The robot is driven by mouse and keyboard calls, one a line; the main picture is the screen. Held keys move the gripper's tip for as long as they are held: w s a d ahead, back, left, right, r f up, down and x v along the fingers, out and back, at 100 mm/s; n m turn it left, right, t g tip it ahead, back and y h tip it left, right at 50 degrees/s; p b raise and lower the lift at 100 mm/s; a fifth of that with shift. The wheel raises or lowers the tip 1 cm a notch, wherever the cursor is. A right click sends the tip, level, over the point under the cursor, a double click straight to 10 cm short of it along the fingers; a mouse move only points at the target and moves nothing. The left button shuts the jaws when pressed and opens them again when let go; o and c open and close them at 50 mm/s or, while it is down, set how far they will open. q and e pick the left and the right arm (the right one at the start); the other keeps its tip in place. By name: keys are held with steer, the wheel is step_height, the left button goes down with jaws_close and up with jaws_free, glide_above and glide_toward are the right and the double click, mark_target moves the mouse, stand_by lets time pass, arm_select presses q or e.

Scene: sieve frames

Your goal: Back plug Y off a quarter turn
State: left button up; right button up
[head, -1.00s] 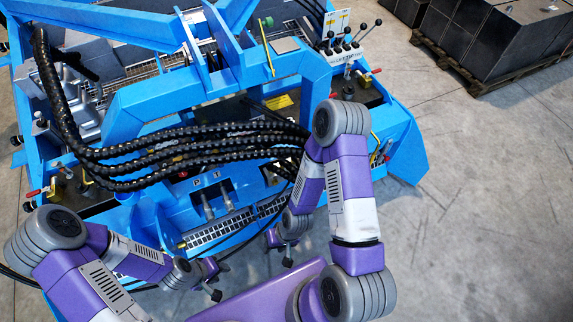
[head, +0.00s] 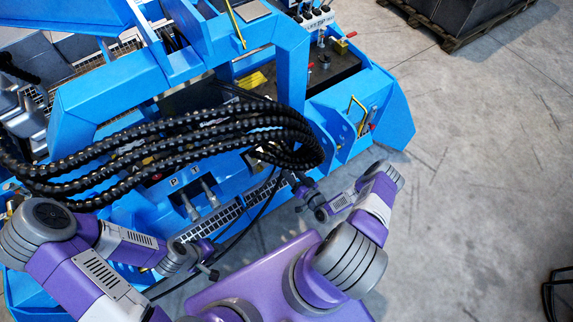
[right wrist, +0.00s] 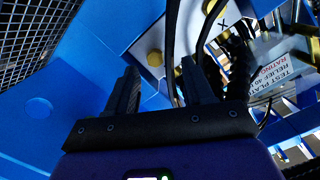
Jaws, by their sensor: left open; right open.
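Plug Y cannot be picked out for certain; no Y mark is readable. In the right wrist view a pale plate (right wrist: 225,35) bears an X mark, with a brass fitting (right wrist: 154,58) to its left. Black hoses run in front of it. My right gripper (right wrist: 163,90) is open with nothing visible between its fingers; the fittings lie beyond its tips. In the head view my right gripper (head: 303,190) is by the right end of the hose bundle. My left gripper (head: 211,270) is open, low in front of the blue machine, apart from the plugs marked P and T (head: 190,205).
A thick bundle of black hoses (head: 160,150) crosses the front of the blue machine (head: 290,85). A label plate (right wrist: 280,75) and a wire grille (right wrist: 35,30) show in the right wrist view. Bare concrete floor (head: 470,170) lies to the right.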

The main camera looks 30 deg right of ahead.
mark_target(283, 158)
steer(key=shift+t, duration=0.5)
steer(key=w, duration=0.2)
steer(key=w+b, duration=0.1)
steer(key=w, duration=0.1)
steer(key=w+b, duration=0.1)
steer(key=w, duration=0.1)
steer(key=shift+w+d+f, duration=0.15)
steer(key=shift+w+d, duration=0.05)
steer(key=shift+d, duration=0.2)
jaws_close()
